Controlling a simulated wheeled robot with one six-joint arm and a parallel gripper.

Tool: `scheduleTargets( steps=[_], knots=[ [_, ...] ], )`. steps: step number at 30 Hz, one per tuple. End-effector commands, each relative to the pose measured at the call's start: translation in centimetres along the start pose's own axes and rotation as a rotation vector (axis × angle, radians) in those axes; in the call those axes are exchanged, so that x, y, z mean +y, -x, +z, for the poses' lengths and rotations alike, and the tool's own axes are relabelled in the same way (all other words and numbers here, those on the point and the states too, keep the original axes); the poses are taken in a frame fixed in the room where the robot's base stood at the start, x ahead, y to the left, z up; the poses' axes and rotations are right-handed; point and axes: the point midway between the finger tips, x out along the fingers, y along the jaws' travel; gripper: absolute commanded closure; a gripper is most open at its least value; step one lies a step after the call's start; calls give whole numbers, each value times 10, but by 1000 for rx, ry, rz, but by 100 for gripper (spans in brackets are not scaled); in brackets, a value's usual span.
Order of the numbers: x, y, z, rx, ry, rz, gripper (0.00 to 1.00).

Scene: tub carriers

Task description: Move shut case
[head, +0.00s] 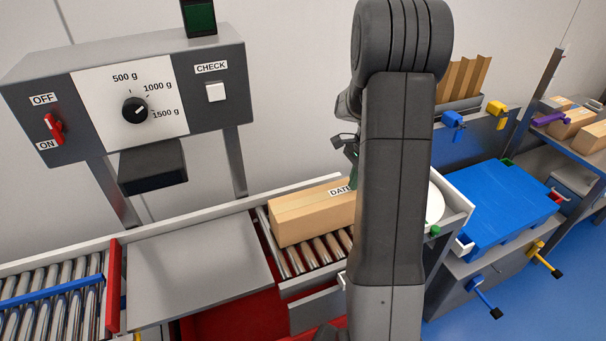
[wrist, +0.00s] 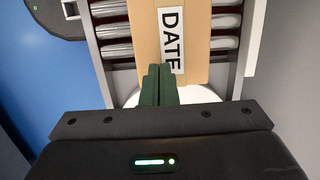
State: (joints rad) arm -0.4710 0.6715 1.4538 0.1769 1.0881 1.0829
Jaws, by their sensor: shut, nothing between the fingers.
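The shut case is a closed brown cardboard box (head: 300,215) with a white DATE label. It lies on a short roller section right of the grey plate in the head view. In the wrist view the case (wrist: 200,50) fills the top middle, its label reading DATE. My gripper (wrist: 156,80) shows its dark green fingers closed together, empty, at the near end of the case beside the label. I cannot tell whether they touch the case. In the head view my arm hides the right end of the case and most of the gripper.
A grey control box (head: 130,95) with an ON/OFF switch, dial and CHECK button stands behind a flat grey plate (head: 200,265). A red stop bar (head: 113,285) and rollers (head: 50,300) lie left. A blue surface (head: 500,205) is right; a shelf with more boxes (head: 575,122) stands far right.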

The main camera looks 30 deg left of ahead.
Motion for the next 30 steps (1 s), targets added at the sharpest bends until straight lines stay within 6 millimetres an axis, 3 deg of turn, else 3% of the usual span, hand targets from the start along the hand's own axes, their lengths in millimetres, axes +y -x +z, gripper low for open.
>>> scheduleTargets(
  steps=[8, 18, 24, 30],
  knots=[
    [-5, -4, 21, -2, -4, 1, 100],
    [-5, -15, 92, -2, -2, 2, 100],
    [-5, -21, 123, -1, -5, 1, 100],
    [-5, -37, 117, -1, -7, 1, 100]
  ],
)
